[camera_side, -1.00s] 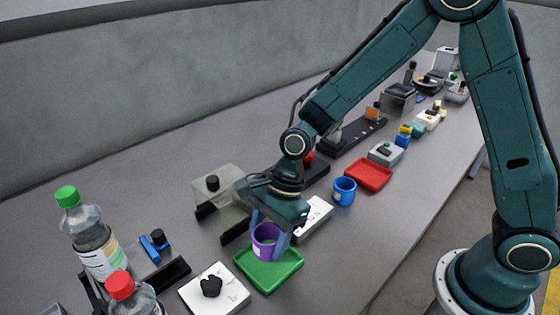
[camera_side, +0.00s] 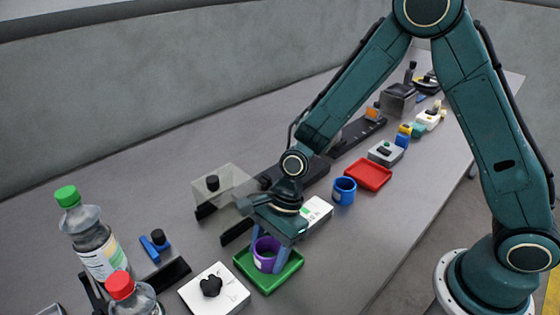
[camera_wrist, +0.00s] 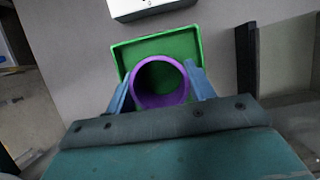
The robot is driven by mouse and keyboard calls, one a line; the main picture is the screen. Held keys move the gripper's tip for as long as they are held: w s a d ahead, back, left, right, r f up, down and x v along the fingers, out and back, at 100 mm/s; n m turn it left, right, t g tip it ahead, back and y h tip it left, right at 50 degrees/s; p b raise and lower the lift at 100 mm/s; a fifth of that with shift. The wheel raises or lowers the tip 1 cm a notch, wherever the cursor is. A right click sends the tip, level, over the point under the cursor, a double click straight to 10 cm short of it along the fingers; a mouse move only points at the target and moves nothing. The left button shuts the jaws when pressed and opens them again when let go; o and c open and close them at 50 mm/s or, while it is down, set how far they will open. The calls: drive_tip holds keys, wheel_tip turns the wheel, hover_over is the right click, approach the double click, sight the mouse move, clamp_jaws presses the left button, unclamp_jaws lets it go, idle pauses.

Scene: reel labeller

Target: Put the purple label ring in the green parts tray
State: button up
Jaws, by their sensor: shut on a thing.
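The purple label ring (camera_side: 266,256) is between the fingers of my gripper (camera_side: 264,262), which is shut on it. The ring is upright and sits within the outline of the green parts tray (camera_side: 285,278), at or very near its floor. In the wrist view the ring (camera_wrist: 160,82) shows its open top between my two blue-grey fingers (camera_wrist: 160,92), with the green tray (camera_wrist: 125,56) around and beneath it. I cannot tell for certain whether the ring's base touches the tray floor.
A white block with a black knob (camera_side: 215,290) stands left of the tray. A blue ring (camera_side: 344,190) and a red tray (camera_side: 368,175) are to the right. Bottles with green (camera_side: 67,196) and red (camera_side: 120,285) caps stand at the left.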

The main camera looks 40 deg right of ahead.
drive_tip(key=shift+f, duration=0.15)
drive_tip(key=o, duration=0.7)
drive_tip(key=v, duration=1.2)
idle(0.4)
